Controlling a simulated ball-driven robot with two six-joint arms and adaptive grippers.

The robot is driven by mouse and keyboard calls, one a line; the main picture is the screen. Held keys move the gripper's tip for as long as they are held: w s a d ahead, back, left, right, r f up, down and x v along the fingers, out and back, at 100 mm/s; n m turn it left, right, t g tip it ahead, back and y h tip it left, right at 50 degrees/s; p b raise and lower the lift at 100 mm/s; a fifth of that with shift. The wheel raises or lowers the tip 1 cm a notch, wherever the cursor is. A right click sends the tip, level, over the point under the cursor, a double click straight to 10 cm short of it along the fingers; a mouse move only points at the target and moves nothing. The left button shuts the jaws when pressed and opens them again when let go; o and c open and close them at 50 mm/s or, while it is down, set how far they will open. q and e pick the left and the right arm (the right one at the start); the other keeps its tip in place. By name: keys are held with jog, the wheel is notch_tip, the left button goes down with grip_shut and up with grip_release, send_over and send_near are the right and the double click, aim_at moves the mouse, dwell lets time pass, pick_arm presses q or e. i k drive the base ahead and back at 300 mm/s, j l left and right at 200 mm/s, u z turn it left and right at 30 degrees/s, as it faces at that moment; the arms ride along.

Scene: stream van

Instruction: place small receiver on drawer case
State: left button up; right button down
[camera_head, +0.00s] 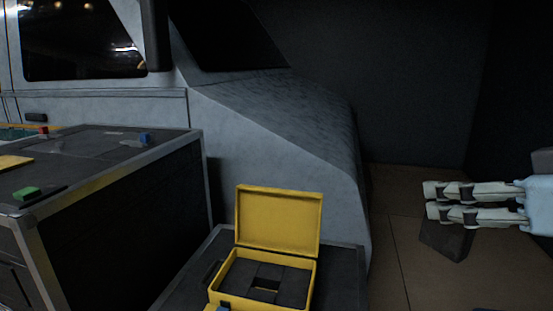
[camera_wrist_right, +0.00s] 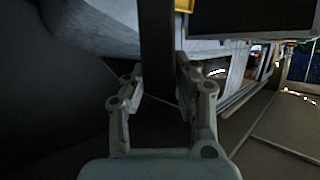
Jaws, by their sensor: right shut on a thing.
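My right gripper (camera_head: 430,201) comes in from the right edge in the head view. It is shut on a dark, box-shaped thing (camera_head: 447,240), which looks like the small receiver and hangs tilted over the brown floor. In the right wrist view the held thing (camera_wrist_right: 157,60) is a dark upright bar between the fingers (camera_wrist_right: 158,92). A large black case (camera_head: 128,240) with metal edges stands at left; lines on its front look like drawers, so it seems to be the drawer case. It is well left of my right gripper. My left gripper is not in view.
An open yellow box (camera_head: 278,222) with dark foam stands on a lower dark case (camera_head: 344,270) between the large case and my gripper. Green (camera_head: 27,193), blue (camera_head: 145,138) and red small things lie on the large case. A grey van (camera_head: 270,110) stands behind.

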aim_at(46, 172)
jog(key=j+u, duration=0.1)
jog(key=u, duration=0.4)
jog(key=j+u, duration=0.1)
jog(key=u, duration=0.85)
jog(key=i+j, duration=0.05)
